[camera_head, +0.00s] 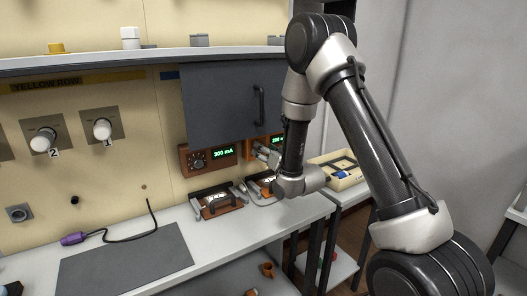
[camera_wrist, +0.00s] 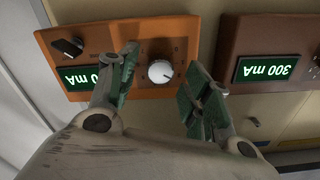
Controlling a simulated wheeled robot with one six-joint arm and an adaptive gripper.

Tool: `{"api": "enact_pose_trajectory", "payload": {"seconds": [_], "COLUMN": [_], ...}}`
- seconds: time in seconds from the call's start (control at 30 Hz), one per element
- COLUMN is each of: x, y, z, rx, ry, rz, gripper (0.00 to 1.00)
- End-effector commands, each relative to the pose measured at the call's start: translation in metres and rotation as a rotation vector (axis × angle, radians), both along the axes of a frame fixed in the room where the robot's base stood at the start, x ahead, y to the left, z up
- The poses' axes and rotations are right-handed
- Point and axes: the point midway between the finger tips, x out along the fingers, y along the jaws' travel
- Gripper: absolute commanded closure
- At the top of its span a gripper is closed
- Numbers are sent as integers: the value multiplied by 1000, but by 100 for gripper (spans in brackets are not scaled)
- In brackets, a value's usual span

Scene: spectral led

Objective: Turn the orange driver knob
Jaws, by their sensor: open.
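The orange driver (camera_wrist: 105,42) is on the wall in the wrist view, appearing upside down. Its round white knob (camera_wrist: 160,72) shows between the two fingers of my gripper (camera_wrist: 161,75). The fingers are open, one on each side of the knob, with visible gaps to both. The left finger partly hides the driver's green display (camera_wrist: 80,79). In the head view the orange driver (camera_head: 249,150) is mostly hidden behind my gripper (camera_head: 262,152) and arm, and its knob cannot be made out.
A brown driver (camera_head: 184,160) reading 300 mA is just left of the orange one; it also shows in the wrist view (camera_wrist: 230,45). A dark grey panel (camera_head: 225,100) hangs above both. Fixtures (camera_head: 218,205) stand on the bench below. A black switch (camera_wrist: 67,47) sits on the orange driver.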

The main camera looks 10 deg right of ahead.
Motion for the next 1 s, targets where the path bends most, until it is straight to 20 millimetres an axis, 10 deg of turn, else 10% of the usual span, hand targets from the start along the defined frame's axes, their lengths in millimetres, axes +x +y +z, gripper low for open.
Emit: {"api": "enact_pose_trajectory", "payload": {"seconds": [0.4,1.0], "x": [-59,-62], "y": [-20,-20], "z": [0,0], "rx": [1,0], "ry": [2,1], "rz": [-1,-1], "gripper": [51,51]}}
